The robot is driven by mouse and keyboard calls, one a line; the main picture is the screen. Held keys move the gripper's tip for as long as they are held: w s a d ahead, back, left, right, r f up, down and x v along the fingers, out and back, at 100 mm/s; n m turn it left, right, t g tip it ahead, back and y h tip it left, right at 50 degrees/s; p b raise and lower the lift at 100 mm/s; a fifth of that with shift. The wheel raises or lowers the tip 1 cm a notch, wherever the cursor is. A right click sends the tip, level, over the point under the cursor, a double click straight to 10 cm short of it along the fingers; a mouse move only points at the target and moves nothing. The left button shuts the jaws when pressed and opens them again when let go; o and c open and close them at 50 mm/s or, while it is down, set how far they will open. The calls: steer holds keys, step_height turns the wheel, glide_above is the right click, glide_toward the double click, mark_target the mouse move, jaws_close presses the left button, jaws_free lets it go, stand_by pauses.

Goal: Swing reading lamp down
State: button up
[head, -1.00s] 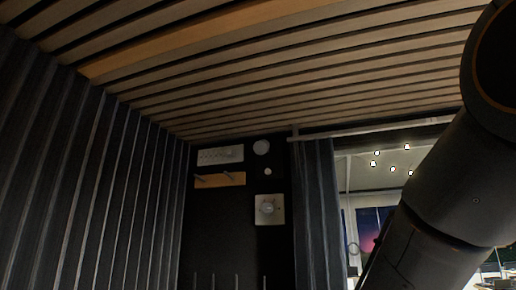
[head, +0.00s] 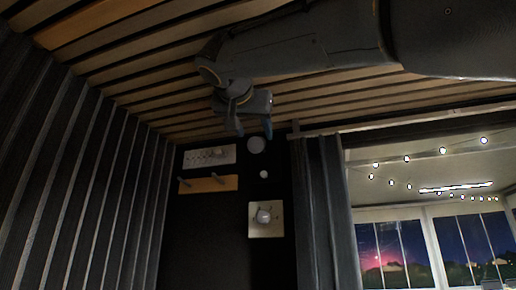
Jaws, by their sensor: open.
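My gripper (head: 254,130) hangs from my arm near the slatted ceiling, with its two dark fingers apart and pointing down. I see nothing between them. A pale round disc (head: 256,145) on the dark end wall shows just below the fingers in the picture; I cannot tell the distance between them. A pale square plate with a round knob-like part (head: 265,217) is lower on that wall. I cannot tell which of these, if either, is the reading lamp. No clear lamp arm shows.
A white panel (head: 209,157) and a wooden peg rail (head: 208,183) are on the end wall, left of the disc. A small round fitting (head: 264,174) sits below the disc. A dark curtain (head: 325,200) hangs beside the window at right. Ribbed panelling (head: 75,170) covers the left wall.

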mark_target(258, 140)
steer(key=p+x, duration=0.2)
steer(key=x, duration=0.4)
steer(key=shift+d+p, duration=0.1)
steer(key=shift+p, duration=0.3)
steer(key=shift+w+f, duration=0.1)
steer(key=shift+w, duration=0.5)
steer(key=c, duration=1)
steer(key=shift+c, duration=0.2)
